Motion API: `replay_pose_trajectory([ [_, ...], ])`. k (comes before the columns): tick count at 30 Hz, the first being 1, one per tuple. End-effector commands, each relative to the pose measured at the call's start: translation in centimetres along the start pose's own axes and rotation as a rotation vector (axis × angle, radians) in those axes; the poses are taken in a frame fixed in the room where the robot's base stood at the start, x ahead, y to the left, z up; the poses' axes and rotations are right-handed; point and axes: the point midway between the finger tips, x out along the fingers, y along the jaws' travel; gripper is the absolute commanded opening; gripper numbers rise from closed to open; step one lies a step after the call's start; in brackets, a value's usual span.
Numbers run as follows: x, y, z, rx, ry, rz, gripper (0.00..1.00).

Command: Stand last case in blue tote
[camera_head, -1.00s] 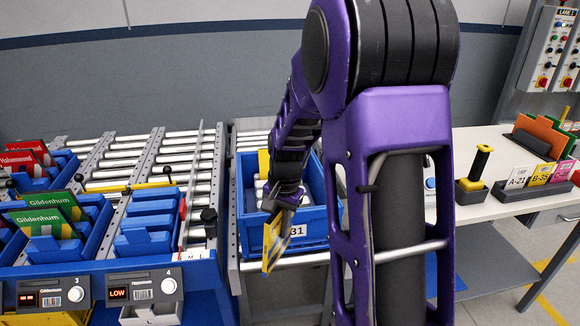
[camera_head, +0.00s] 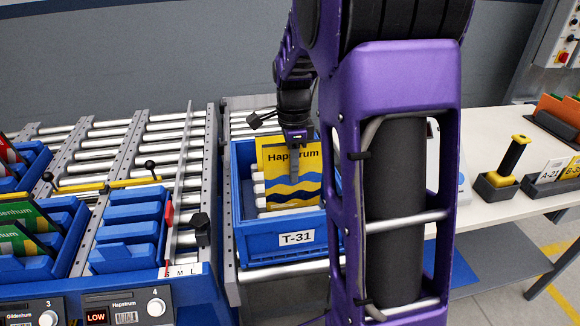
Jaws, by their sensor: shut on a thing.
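The blue tote (camera_head: 255,243), labelled T-31, stands on the roller conveyor in the middle. My gripper (camera_head: 296,152) points down over the tote, shut on the top part of a yellow Hapstrum case (camera_head: 283,184) with dark blue waves. The held case is upright, its printed face towards the camera, with its lower part inside the tote. Whether its bottom edge touches the tote floor is hidden by the front wall. Another yellow edge (camera_head: 265,143) shows behind it, likely a second case. Part of the tote's right side is hidden by my arm.
Left of the tote is a blue rack (camera_head: 131,232) with an empty stepped lane above the Hapstrum panel. Green Gildenhum cases (camera_head: 27,228) stand further left.

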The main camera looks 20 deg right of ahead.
Motion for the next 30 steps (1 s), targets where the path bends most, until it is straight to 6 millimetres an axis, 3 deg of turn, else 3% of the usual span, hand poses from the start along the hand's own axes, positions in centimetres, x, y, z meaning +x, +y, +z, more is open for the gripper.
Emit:
replay_pose_trajectory([
  [18, 4.7, 0.0, 0.0, -0.001, 0.0, 0.0, 0.0],
  [30, 5.0, 0.0, 0.0, -0.001, 0.0, 0.0, 0.0],
])
